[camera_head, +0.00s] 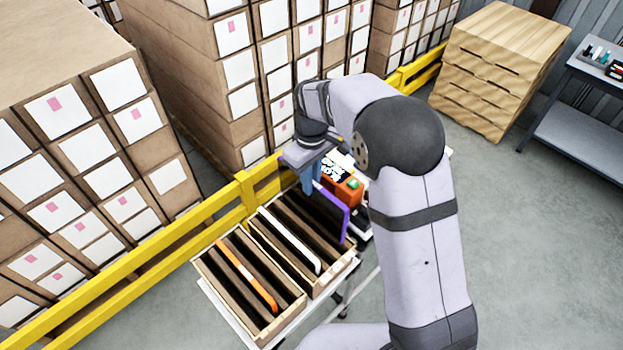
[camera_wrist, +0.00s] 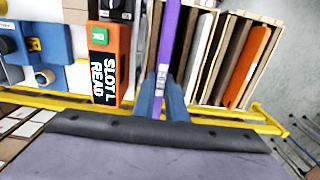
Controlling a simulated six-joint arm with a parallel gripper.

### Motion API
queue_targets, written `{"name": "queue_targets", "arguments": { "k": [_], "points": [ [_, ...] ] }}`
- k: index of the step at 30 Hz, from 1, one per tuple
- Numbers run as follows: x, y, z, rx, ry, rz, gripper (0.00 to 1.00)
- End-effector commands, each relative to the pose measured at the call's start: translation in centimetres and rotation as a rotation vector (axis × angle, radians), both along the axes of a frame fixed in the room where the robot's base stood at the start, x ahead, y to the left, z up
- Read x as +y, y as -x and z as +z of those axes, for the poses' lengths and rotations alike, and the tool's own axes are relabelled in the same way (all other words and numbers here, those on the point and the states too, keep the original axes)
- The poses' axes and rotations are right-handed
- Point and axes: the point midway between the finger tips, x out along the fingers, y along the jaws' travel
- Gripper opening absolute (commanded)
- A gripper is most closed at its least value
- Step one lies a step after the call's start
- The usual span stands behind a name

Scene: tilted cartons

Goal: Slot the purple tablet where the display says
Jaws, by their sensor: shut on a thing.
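I cannot tell how deep the tablet sits in the crate. The orange display (camera_wrist: 103,60) shows "SLOT L" with a second line partly cut off, and a green button. In the head view the display (camera_head: 352,190) is partly hidden by my arm.
The crates have narrow slots. A white tablet (camera_head: 290,240) stands in the right crate (camera_head: 318,290), an orange tablet (camera_head: 248,275) in the left crate (camera_head: 290,322). A yellow rail (camera_head: 218,225) runs behind, with stacked cartons (camera_head: 90,150) beyond.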

Motion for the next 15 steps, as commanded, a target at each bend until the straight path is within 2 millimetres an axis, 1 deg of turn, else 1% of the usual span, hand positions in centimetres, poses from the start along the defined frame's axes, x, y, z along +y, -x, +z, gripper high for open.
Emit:
{"name": "queue_targets", "arguments": {
  "k": [15],
  "points": [
    [0.0, 0.0, -2.8, -0.002, -0.001, -0.001, 0.0]
  ]
}}
